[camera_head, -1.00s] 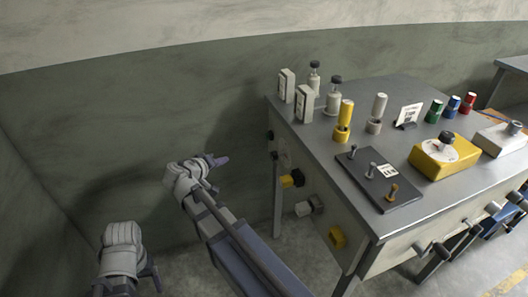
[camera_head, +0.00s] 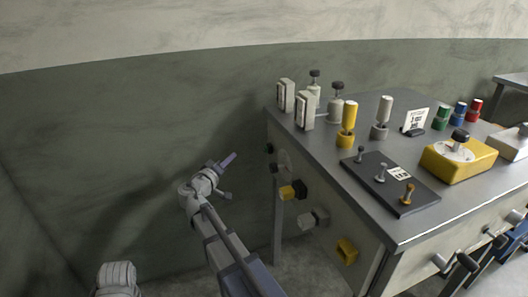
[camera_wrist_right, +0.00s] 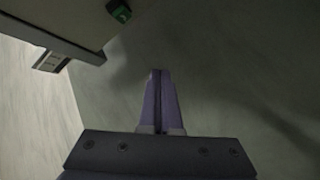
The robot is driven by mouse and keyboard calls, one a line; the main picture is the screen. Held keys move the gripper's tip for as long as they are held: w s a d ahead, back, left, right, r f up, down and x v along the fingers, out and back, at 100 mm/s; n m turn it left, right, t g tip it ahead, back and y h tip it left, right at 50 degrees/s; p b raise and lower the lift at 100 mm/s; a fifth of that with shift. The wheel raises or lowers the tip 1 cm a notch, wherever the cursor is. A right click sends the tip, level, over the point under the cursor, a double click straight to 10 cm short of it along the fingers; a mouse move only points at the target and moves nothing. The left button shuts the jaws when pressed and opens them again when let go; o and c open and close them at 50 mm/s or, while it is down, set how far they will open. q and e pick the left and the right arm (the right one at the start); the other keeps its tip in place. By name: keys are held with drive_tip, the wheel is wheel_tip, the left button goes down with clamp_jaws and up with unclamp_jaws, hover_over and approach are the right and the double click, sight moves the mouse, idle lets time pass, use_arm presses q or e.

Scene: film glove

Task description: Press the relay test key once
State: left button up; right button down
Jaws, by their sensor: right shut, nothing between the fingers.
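My right gripper (camera_head: 230,160) is in the free space left of the grey bench, in front of the green wall. Its fingers are together and empty, and it touches nothing; they also show in the right wrist view (camera_wrist_right: 160,100). I cannot tell which control is the relay test key. On the bench's left side panel are a yellow-and-black control (camera_head: 294,190), a grey one (camera_head: 314,217) and a yellow one (camera_head: 346,250). A dark plate (camera_head: 395,187) with three small posts and a label lies on top. Of my left arm only a link shows at the bottom left; its fingers are out of frame.
The grey bench (camera_head: 440,222) carries a yellow meter box (camera_head: 458,162), yellow and grey cylinders, and small bottles. Handles stick out of its front. A green part (camera_wrist_right: 119,11) shows at the top of the right wrist view. The space between my right gripper and the bench is clear.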

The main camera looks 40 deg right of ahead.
drive_tip(key=shift+d, duration=0.1)
drive_tip(key=s+d, duration=0.2)
drive_tip(key=d, duration=0.6)
drive_tip(key=shift+d, duration=0.2)
drive_tip(key=shift+s+d, duration=0.1)
drive_tip(key=shift+d, duration=0.1)
idle(1.9)
drive_tip(key=shift+d, duration=0.2)
drive_tip(key=shift+s+d, duration=0.15)
drive_tip(key=shift+d, duration=0.3)
idle(0.7)
drive_tip(key=shift+a, duration=0.1)
drive_tip(key=shift+w+a, duration=0.2)
drive_tip(key=shift+a, duration=0.55)
drive_tip(key=shift+a, duration=0.1)
drive_tip(key=shift+w+a, duration=0.2)
drive_tip(key=shift+a, duration=0.6)
drive_tip(key=shift+w+a, duration=0.15)
drive_tip(key=shift+a, duration=0.6)
drive_tip(key=shift+w+a, duration=0.2)
drive_tip(key=shift+a, duration=0.6)
